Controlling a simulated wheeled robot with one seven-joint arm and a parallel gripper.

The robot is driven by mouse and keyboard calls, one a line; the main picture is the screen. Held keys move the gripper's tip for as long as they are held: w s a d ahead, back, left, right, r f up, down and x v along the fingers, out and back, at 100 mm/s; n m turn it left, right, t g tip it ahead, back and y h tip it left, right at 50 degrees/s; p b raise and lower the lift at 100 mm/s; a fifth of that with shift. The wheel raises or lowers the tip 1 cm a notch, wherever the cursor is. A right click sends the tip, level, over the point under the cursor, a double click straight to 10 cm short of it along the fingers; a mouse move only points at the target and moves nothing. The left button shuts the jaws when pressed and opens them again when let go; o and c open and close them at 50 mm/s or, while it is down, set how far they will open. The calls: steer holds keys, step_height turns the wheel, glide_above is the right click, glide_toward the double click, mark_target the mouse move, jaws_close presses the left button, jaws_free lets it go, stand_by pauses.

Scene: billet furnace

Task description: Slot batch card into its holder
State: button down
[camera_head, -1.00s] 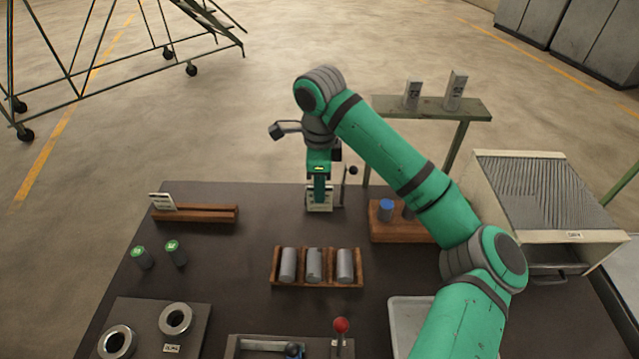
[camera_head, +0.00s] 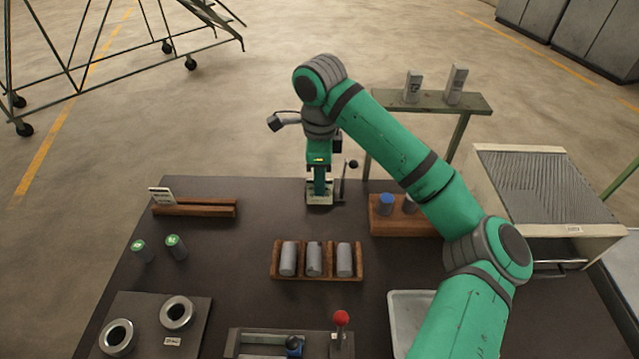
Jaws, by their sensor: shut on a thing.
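My gripper (camera_head: 319,192) points down over the back edge of the dark bench, its fingers together. A pale plate with dark markings (camera_head: 319,200) shows at its fingertips and appears to be the batch card in its grip. The fingers and a small stand with a lever (camera_head: 341,188) overlap it, so its outline is unclear. A long wooden rack (camera_head: 208,208) lies at the back left and looks like a card holder. A white card or label with dark print (camera_head: 160,195) stands tilted at its left end. My gripper is well to the right of this rack.
A wooden tray of grey billets (camera_head: 275,274) lies mid-bench. A wooden block with a blue-topped cylinder (camera_head: 386,204) is to the right. Two green-topped cylinders (camera_head: 175,247) stand left. A red-knobbed lever (camera_head: 341,319) rises in front. The bench between rack and gripper is clear.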

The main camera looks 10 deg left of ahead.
steer(key=shift+r, duration=2.2)
